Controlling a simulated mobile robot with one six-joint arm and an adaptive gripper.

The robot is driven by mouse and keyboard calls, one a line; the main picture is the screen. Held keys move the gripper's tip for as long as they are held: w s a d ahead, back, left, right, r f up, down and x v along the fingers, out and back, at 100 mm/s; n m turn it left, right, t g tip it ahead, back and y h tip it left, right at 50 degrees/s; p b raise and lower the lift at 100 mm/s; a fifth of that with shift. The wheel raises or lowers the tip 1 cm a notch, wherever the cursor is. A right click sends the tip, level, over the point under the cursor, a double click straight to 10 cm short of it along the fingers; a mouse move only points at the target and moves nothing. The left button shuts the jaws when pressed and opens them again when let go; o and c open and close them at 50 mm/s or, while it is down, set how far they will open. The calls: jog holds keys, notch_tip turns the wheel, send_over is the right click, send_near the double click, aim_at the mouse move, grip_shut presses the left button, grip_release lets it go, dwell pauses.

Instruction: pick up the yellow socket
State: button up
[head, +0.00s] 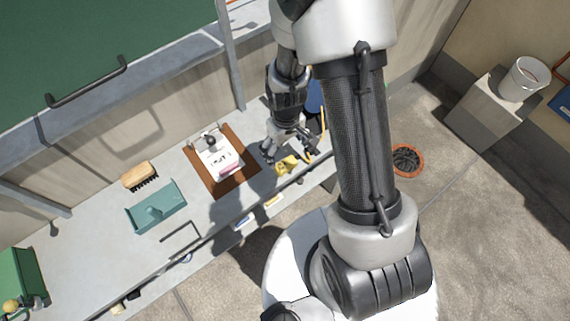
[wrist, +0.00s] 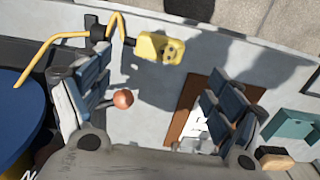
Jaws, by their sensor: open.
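The yellow socket (head: 287,165) lies on the grey ledge near its front edge, just beyond my gripper's fingertips in the head view. In the wrist view the yellow socket (wrist: 160,46) is a blocky piece with dark holes in its face, and a yellow cable (wrist: 60,38) loops away to its left. My gripper (head: 291,151) is open and points down over the ledge. In the wrist view its fingers (wrist: 158,78) stand wide apart with nothing held between them. The socket shows past the fingertips, apart from them.
A copper-coloured ball (wrist: 123,98) on a dark stem stands near the left finger. A brown board with papers (head: 249,177), a teal tray (head: 156,208) and a brush (head: 140,175) lie left along the ledge. A blue round object (wrist: 18,105) is beside the cable.

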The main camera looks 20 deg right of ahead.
aim_at(286, 163)
notch_tip(286, 163, down, 10)
jog(key=shift+f+b, duration=0.1)
jog(key=shift+b, duration=1.1)
jog(key=shift+c, duration=0.5)
jog(key=c, duration=1.1)
